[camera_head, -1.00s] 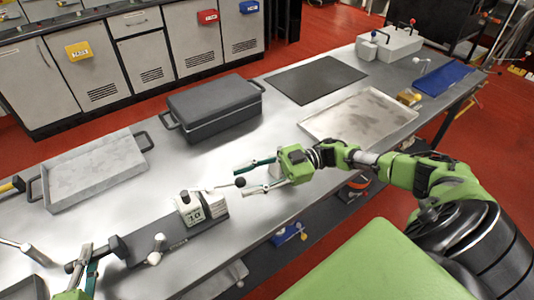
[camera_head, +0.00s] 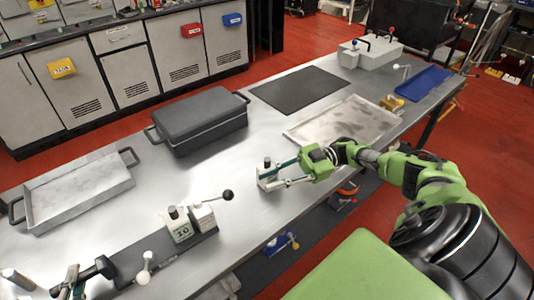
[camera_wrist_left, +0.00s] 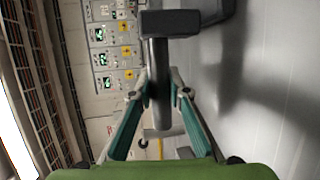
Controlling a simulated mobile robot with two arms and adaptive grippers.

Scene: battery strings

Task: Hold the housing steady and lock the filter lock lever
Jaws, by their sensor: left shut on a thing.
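The housing (camera_head: 178,226), a pale block with a printed label, stands upright on a dark base strip. The lever (camera_head: 227,195), a pale rod with a black ball end, sticks out to the right from the housing's upper part. My left gripper (camera_head: 74,283) is at the lower left, shut on a black handle (camera_head: 102,268); the left wrist view shows the black handle (camera_wrist_left: 160,75) between its fingers. Whether the handle joins the base is unclear. My right gripper (camera_head: 265,178) is right of the ball, apart from it; its small fingertips do not show clearly whether it is shut.
A grey tray (camera_head: 70,212) and a dark lidded case (camera_head: 205,118) stand behind. A black mat (camera_head: 300,90) and a metal tray (camera_head: 360,105) lie farther right. Bare table lies between the housing and the case.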

